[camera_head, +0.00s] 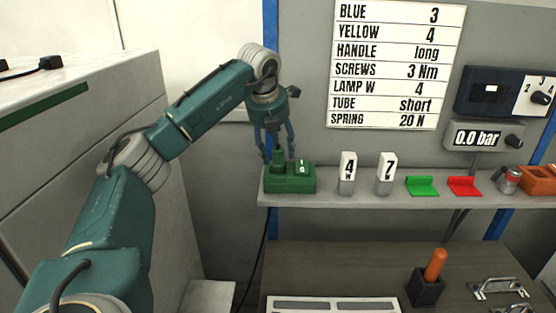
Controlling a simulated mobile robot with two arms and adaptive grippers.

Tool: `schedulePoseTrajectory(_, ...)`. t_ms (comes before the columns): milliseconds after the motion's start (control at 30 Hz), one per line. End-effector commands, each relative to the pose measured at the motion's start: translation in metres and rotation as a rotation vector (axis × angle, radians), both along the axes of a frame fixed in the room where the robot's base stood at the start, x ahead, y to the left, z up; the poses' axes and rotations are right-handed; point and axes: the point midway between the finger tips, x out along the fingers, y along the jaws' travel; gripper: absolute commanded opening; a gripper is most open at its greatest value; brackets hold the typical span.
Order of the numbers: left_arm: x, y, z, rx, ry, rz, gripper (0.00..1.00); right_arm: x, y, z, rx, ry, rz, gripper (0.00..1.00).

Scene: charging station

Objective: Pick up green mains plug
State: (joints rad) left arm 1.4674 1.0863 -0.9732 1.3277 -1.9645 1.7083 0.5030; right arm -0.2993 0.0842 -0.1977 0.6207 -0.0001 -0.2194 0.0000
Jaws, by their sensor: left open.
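A green block (296,181) sits at the left end of the shelf. An upright green piece that looks like the green mains plug (278,158) stands on the block's left side. A small white-marked switch (302,166) is on its right side. My left gripper (278,150) points down above the block, fingers open, with the upright green piece between or just behind the fingertips. I cannot tell whether the fingers touch it. My right gripper is not in view.
The shelf (330,198) also bears white number blocks (347,174), a green bracket (422,186) and a red bracket (464,187). A black plug (51,62) lies on the white cabinet at left. Below, a bench holds an orange handle (435,264) in a black holder.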

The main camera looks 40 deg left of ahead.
Motion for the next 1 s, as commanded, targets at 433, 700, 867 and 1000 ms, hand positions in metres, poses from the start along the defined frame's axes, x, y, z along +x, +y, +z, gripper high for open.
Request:
schedulePoseTrajectory(433, 0.011, 0.005, -0.028, 0.0, -0.001, 0.001, 0.51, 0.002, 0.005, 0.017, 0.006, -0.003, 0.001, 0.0)
schedulePoseTrajectory(700, 0.011, 0.004, -0.027, 0.0, -0.002, 0.0, 0.08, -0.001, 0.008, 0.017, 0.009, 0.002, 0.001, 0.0)
schedulePoseTrajectory(867, 0.012, 0.004, -0.026, 0.0, -0.004, -0.001, 0.08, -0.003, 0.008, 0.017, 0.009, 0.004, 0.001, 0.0)
schedulePoseTrajectory(1000, 0.012, 0.004, -0.026, 0.0, -0.007, -0.001, 0.08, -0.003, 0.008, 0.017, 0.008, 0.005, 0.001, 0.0)
